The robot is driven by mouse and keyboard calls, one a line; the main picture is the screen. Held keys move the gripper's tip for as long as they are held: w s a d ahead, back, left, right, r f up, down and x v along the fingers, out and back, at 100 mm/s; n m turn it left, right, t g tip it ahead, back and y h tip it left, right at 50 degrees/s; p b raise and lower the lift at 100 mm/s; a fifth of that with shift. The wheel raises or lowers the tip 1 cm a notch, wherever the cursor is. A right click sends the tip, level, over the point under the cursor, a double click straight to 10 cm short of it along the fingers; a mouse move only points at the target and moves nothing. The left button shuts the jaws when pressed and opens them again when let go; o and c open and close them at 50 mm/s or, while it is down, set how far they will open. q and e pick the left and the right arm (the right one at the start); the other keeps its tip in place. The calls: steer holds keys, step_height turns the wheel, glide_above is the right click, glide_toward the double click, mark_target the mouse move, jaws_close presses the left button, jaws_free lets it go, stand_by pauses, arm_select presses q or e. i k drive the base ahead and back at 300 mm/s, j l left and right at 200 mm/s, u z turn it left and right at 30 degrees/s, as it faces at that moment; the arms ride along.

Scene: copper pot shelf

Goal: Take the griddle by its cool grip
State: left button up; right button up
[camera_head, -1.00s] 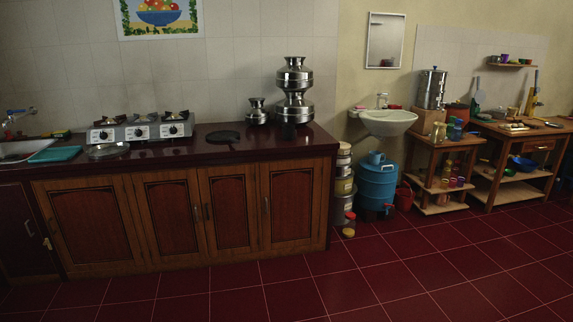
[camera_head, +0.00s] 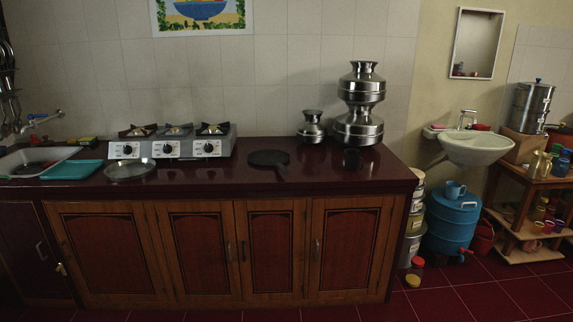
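A flat, round, dark griddle (camera_head: 268,158) lies on the dark red counter (camera_head: 217,172), right of the stove. Its short dark handle (camera_head: 280,173) points toward the counter's front edge. The griddle is apart from the stove burners. Neither of my grippers is in the head view.
A three-burner stove (camera_head: 173,144) stands left of the griddle, with a shallow steel pan (camera_head: 130,169) before it. A teal tray (camera_head: 72,170) lies by the sink. The counter around the griddle is clear.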

mark_target(265, 159)
steer(key=i, duration=1.45)
steer(key=i+z, duration=0.2)
steer(key=i, duration=0.35)
steer(key=i+j+z, duration=0.2)
steer(key=i, duration=0.35)
